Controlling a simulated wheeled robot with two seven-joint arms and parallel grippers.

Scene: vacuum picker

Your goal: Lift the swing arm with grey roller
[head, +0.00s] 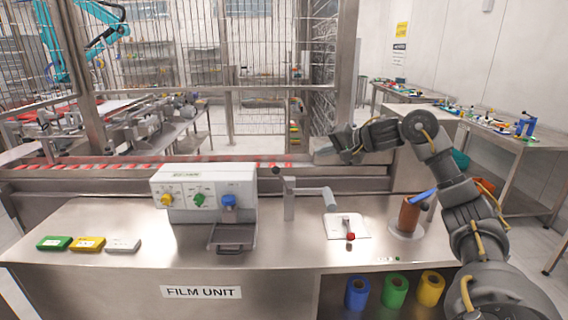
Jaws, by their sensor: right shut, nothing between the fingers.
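The swing arm (308,190) reaches out to the right from a metal post (289,205) on the steel bench. A grey roller (329,197) sits at its right end, low over the bench top. My right gripper (322,153) comes in from the right. It is shut and empty, and shows above and behind the roller in the picture, apart from it. My left gripper is not in view.
A control box (170,200) with coloured knobs stands left of the post. A white plate with a red-knobbed lever (350,236) and a brown roll (408,215) stand to the right. Colored cases (88,243) lie at the left. The bench's front middle is clear.

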